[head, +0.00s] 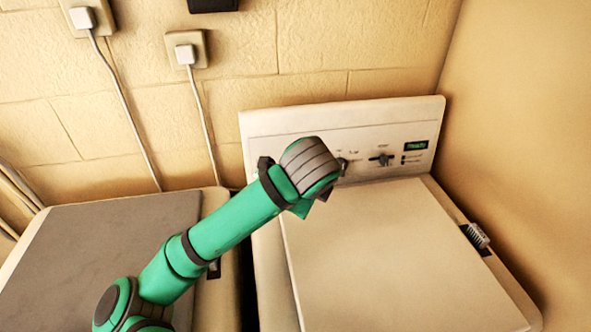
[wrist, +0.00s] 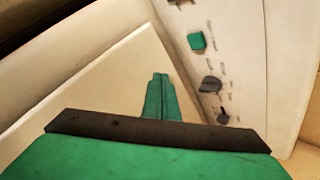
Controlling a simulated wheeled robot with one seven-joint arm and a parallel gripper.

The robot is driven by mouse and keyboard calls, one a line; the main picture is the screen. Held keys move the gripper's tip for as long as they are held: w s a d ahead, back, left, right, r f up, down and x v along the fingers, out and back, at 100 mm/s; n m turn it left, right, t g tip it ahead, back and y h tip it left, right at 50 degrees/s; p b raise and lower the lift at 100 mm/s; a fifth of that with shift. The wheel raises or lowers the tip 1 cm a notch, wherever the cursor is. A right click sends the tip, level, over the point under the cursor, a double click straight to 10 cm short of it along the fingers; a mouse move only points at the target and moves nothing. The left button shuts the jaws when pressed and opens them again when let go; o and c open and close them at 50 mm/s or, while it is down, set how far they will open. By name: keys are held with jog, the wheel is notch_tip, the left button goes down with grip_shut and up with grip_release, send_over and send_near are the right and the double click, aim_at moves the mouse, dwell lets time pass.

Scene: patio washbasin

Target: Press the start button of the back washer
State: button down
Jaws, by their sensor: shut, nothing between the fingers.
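The washer (head: 390,260) stands against the back wall, with a cream lid and an upright control panel (head: 290,122). A small green display on the panel (head: 416,145) reads "Ready". In the wrist view, a green square button (wrist: 196,41) sits on the panel, with dark knobs (wrist: 210,85) along the same row. My gripper (wrist: 160,78) is shut and empty, over the lid in front of the panel. Its tips look apart from the button.
A second appliance with a dark grey top (head: 110,245) stands to the left, across a narrow gap. A small ribbed grey object (head: 477,235) lies on the washer's right edge. A wall (head: 530,150) closes the right side. Outlets with plugged cords (head: 186,52) are on the back wall.

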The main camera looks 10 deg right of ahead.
jog(key=shift+s+d, duration=0.1)
jog(key=shift+d, duration=0.05)
jog(key=shift+w, duration=0.2)
jog(key=shift+w+f, duration=0.25)
jog(key=shift+w, duration=1.1)
jog(key=shift+w+f, duration=0.25)
jog(key=shift+w, duration=1.15)
jog(key=shift+w+f, duration=0.25)
jog(key=shift+w, duration=1.1)
jog(key=shift+w, duration=0.15)
jog(key=shift+w+f, duration=0.1)
jog(key=shift+w, duration=0.15)
